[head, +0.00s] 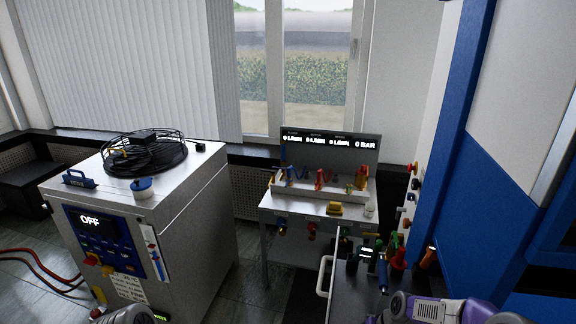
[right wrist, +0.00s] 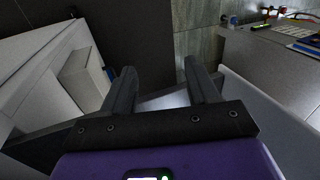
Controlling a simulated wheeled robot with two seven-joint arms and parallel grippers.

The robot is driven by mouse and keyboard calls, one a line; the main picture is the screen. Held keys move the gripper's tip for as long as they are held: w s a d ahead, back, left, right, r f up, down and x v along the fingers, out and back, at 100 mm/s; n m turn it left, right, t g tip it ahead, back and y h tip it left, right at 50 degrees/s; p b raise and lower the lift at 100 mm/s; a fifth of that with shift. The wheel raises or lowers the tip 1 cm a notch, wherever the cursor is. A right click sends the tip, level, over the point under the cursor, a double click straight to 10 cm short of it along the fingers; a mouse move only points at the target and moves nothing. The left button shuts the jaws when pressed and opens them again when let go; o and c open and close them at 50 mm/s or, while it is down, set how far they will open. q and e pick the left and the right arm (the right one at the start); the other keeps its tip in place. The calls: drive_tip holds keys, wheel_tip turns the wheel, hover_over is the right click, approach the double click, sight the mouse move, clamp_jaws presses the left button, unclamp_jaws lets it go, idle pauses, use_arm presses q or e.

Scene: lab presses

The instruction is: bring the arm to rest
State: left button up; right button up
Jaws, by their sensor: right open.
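My right gripper (right wrist: 163,88) shows in the right wrist view with its two dark fingers apart. Nothing is between them, and it is open and empty. In the head view, part of my right arm, grey and purple, shows at the bottom right edge; its fingertips are not clearly visible there. A rounded grey part at the bottom left edge of the head view looks like my left arm. My left gripper's fingers are not in view.
A small bench (head: 300,210) with a gauge panel (head: 330,146) stands centre. A dark cart (head: 345,295) and a blue-white machine (head: 470,130) are at right.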

use_arm(q)
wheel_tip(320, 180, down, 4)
drive_tip(key=b, duration=0.3)
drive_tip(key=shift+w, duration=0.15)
use_arm(e)
drive_tip(key=s+a+f, duration=0.6)
drive_tip(key=s+f, duration=0.3)
drive_tip(key=f, duration=0.1)
drive_tip(key=s+a+f, duration=0.6)
drive_tip(key=s+f, duration=0.4)
drive_tip(key=shift+g+y, duration=0.3)
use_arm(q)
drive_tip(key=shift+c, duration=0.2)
use_arm(e)
drive_tip(key=shift+s, duration=0.15)
